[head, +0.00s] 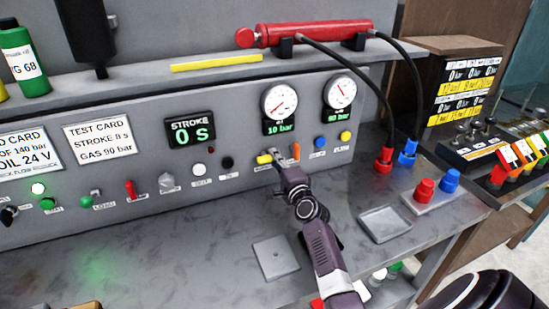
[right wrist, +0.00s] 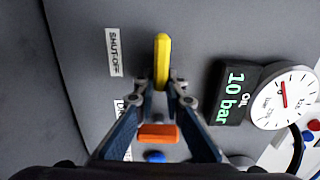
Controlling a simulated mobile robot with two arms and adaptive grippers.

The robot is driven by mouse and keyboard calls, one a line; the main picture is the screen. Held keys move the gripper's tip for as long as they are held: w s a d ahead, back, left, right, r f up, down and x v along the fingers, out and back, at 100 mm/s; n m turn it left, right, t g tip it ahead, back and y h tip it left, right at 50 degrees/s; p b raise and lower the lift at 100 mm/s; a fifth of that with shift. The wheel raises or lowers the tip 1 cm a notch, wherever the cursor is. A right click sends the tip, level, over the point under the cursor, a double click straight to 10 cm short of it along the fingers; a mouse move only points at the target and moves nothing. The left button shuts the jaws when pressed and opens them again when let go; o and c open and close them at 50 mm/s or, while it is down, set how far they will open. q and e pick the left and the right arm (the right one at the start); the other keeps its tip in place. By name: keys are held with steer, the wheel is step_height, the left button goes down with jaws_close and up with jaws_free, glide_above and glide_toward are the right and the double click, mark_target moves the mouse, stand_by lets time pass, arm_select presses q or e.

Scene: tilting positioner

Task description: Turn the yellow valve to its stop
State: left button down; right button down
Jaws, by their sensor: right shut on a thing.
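The yellow valve (head: 264,159) has a lever handle on the grey panel, below the 10 bar gauge. In the right wrist view the yellow handle (right wrist: 162,50) stands lengthwise up the picture, beside a SHUT-OFF label. My right gripper (head: 279,163) reaches the panel at this valve. In the right wrist view its fingertips (right wrist: 161,88) are closed together on the lower end of the yellow handle. The fingers hide that end and the valve's pivot.
An orange handle (head: 296,151) sits close to the right of my gripper, with a blue knob (head: 320,142) beyond it. Black hoses (head: 360,75) hang to red and blue couplings on the right. A grey tray (head: 385,223) and a flat plate (head: 276,258) lie on the bench.

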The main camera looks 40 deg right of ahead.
steer(key=shift+f, duration=0.1)
steer(key=c, duration=2)
jaws_free()
steer(key=shift+s, duration=0.1)
steer(key=v, duration=1.1)
steer(key=shift+s, duration=0.4)
